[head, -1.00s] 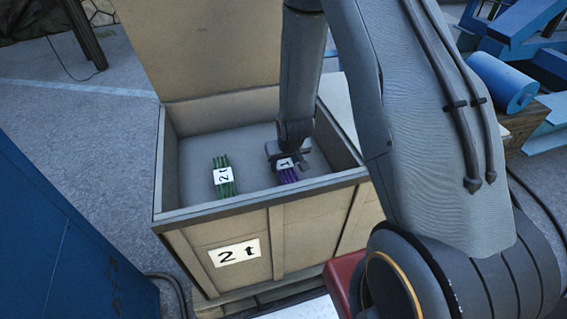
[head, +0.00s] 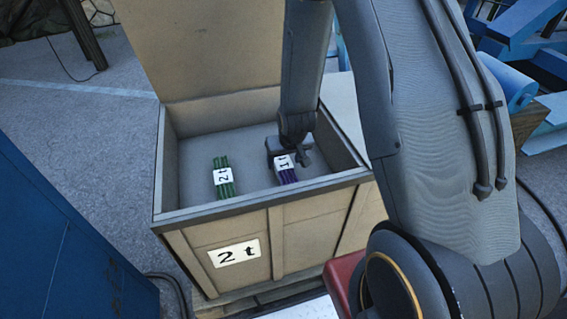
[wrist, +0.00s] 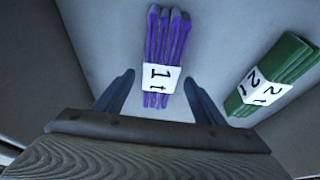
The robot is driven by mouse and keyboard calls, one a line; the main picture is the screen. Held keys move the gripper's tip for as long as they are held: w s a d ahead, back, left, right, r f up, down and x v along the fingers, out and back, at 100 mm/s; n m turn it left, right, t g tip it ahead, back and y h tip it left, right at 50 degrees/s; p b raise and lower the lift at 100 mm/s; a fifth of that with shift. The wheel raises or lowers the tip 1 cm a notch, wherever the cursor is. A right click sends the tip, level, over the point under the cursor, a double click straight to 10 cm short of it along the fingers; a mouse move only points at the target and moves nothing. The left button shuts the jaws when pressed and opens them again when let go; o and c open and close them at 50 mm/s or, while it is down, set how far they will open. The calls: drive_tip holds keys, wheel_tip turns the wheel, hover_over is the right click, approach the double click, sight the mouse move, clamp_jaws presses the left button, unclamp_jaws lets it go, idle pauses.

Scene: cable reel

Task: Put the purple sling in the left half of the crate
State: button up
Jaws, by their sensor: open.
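The purple sling (head: 289,176), with a white "1t" tag, lies on the floor of the crate (head: 190,216), right of the middle in the head view. The green sling (head: 225,182), tagged "2t", lies left of it. My gripper (head: 288,150) is inside the crate just behind and over the purple sling, partly covering its far end. In the wrist view my open gripper (wrist: 159,79) has one finger on each side of the purple sling (wrist: 164,45), with gaps between. The green sling (wrist: 280,75) lies outside the fingers to the right.
The crate's lid (head: 200,50) stands raised at the back. Its walls surround my gripper, the right wall close by. A blue cabinet (head: 60,240) stands at the lower left. Bare crate floor shows around the green sling.

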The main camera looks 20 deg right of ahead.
drive_tip(key=s+d+r+m+g, duration=0.1)
drive_tip(key=s+d+r+g, duration=0.1)
drive_tip(key=s+r, duration=0.9)
drive_tip(key=s+d+r+m+g, duration=0.1)
drive_tip(key=s+d+r+g, duration=0.1)
drive_tip(key=s+r, duration=1)
drive_tip(key=shift+d, duration=0.75)
